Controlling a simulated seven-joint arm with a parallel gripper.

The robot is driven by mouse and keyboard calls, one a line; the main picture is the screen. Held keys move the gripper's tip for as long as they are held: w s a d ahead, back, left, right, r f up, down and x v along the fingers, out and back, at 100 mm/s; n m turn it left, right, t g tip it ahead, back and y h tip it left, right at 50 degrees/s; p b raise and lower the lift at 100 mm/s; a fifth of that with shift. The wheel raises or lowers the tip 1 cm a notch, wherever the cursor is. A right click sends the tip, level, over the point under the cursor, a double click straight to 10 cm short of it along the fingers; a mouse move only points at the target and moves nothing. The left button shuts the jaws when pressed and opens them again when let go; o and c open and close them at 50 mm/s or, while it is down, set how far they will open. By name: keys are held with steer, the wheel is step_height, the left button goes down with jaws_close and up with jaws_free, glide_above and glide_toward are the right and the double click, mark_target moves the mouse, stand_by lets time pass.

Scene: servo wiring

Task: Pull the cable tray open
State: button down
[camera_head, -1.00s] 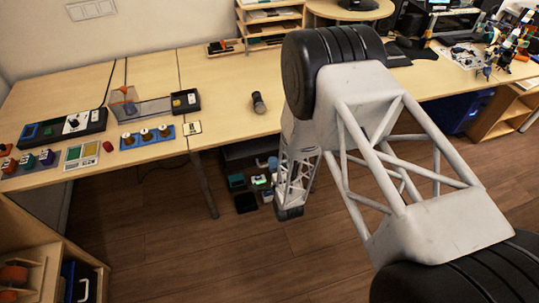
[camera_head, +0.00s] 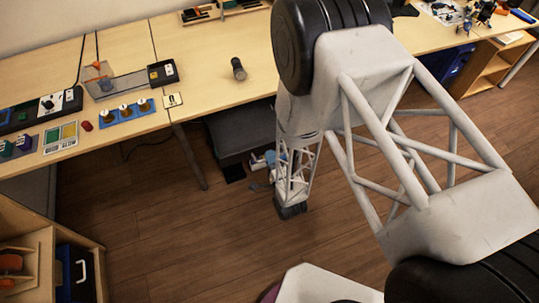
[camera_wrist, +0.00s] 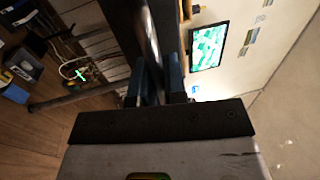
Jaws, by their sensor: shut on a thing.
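The cable tray (camera_head: 242,130) is a dark grey, box-like shape under the table's front edge, left of my arm, and part of it sticks out over the floor. My arm covers its right side. In the wrist view, my gripper (camera_wrist: 158,84) has two blue fingers shut on a dark bar with a shiny edge (camera_wrist: 153,38), which looks like the tray's handle. Its full shape is hidden. In the head view the grip itself is hidden by my arm.
The light wooden table (camera_head: 205,85) runs above the tray, with a table leg (camera_head: 189,158) to its left. A dark cylinder (camera_head: 238,69) stands on top. Open wooden floor (camera_head: 160,225) lies in front. A wooden cabinet (camera_head: 50,245) stands at lower left.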

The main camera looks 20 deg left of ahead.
steer(key=c, duration=1.2)
jaws_free()
steer(key=shift+d, duration=0.1)
steer(key=v, duration=0.7)
steer(key=shift+s+d+f, duration=0.1)
steer(key=shift+s+d, duration=0.1)
steer(key=shift+s, duration=0.05)
steer(key=shift+w, duration=0.1)
